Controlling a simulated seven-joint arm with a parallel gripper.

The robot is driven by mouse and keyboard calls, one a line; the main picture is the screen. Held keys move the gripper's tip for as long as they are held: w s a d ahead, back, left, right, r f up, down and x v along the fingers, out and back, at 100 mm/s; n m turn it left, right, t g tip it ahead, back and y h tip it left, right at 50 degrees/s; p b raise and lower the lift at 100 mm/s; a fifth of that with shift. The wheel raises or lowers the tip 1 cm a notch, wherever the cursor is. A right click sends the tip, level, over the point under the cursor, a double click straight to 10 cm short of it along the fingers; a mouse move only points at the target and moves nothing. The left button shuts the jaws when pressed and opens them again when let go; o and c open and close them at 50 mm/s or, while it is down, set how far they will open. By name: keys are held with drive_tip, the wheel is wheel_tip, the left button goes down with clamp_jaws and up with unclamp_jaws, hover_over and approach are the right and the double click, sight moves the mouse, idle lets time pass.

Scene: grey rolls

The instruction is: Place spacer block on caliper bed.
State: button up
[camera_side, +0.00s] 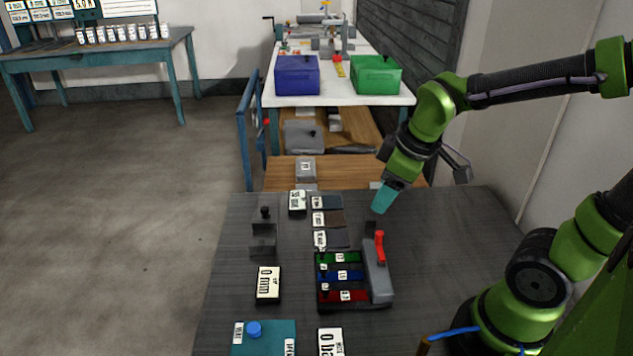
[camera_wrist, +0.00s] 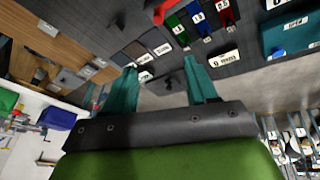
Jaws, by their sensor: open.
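My gripper (camera_side: 384,199) is open and empty, with teal fingers pointing down above the right rear of the dark table. Its two fingers also show apart in the wrist view (camera_wrist: 161,88). A grey stepped fixture with a black knob (camera_side: 264,241), possibly the caliper bed, stands left of it on the table. A black rack (camera_side: 321,300) holds green, blue and red labelled bars (camera_side: 342,276). A small dark block (camera_side: 371,229) sits just behind the red-handled grey part (camera_side: 377,270). I cannot tell which piece is the spacer block.
Several labelled dark slabs (camera_side: 330,219) lie in a column behind the rack. White cards (camera_side: 268,284) and a teal box with a blue knob (camera_side: 263,338) stand in front. Blue (camera_side: 297,77) and green (camera_side: 375,77) bins are on the rear table. The table's right side is largely clear.

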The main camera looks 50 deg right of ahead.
wheel_tip(320, 180, down, 2)
drive_tip(key=w+d+n+g+h, duration=0.1)
drive_tip(key=w+d+n, duration=0.15)
drive_tip(key=n, duration=0.45)
drive_tip(key=n+h, duration=0.2)
drive_tip(key=n, duration=1.3)
hover_over(371, 218)
drive_tip(key=s+a, duration=0.1)
drive_tip(key=s, duration=0.1)
drive_tip(key=f, duration=1.1)
drive_tip(key=shift+a+f, duration=0.15)
drive_tip(key=shift+a, duration=0.05)
drive_tip(key=shift+w+x, duration=0.15)
drive_tip(key=shift+x, duration=1.2)
drive_tip(key=shift+w+x, duration=0.15)
drive_tip(key=shift+x, duration=1.25)
drive_tip(key=shift+a, duration=0.15)
clamp_jaws()
